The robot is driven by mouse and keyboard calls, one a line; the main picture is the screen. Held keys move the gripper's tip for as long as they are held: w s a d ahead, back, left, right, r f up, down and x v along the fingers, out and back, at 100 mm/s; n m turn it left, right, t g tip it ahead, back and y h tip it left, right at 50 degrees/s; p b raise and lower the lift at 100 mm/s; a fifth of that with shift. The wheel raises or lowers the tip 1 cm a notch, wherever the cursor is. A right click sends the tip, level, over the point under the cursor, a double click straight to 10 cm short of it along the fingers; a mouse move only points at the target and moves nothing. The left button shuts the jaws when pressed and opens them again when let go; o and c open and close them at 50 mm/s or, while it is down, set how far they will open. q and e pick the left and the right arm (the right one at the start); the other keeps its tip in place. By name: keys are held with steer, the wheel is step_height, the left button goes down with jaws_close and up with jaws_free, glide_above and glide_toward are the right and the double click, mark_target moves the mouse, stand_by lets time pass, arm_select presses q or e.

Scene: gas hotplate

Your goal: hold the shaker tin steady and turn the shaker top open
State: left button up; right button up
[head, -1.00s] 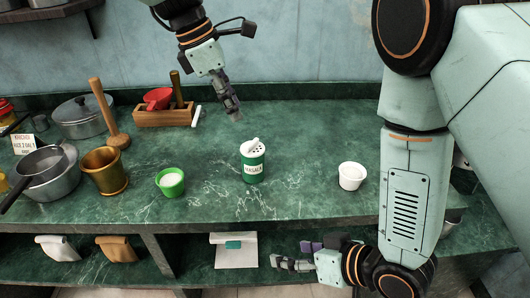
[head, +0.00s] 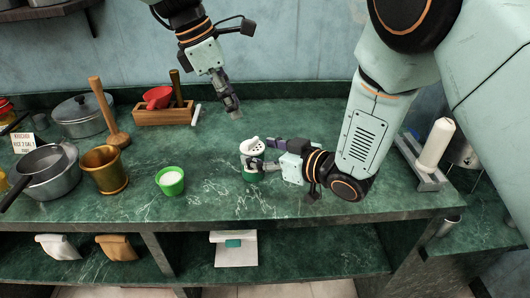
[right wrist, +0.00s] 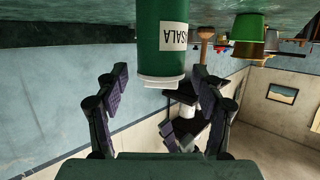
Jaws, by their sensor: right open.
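The shaker tin (head: 250,177) stands upright on the green counter, partly hidden by my right gripper in the head view. Its white shaker top (head: 254,146) has holes and a raised piece. In the right wrist view, the green tin (right wrist: 160,28) with its white label appears upside down, its top (right wrist: 160,81) toward the fingers.
A green cup (head: 170,181) with white contents stands left of the tin, with a brass mortar (head: 104,170) farther left. A wooden box (head: 163,117) is behind. A white cylinder on a grey stand (head: 431,180) is at the right. The counter's front edge is close.

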mark_target(242, 147)
steer(key=x, duration=0.6)
steer(key=shift+s, duration=0.1)
steer(key=shift+w+a+f, duration=0.25)
steer(key=shift+w+a, duration=0.2)
arm_select(q)
steer(key=shift+a, duration=0.1)
arm_select(e)
steer(key=c, duration=1.3)
jaws_close()
arm_select(q)
steer(key=shift+c, duration=0.4)
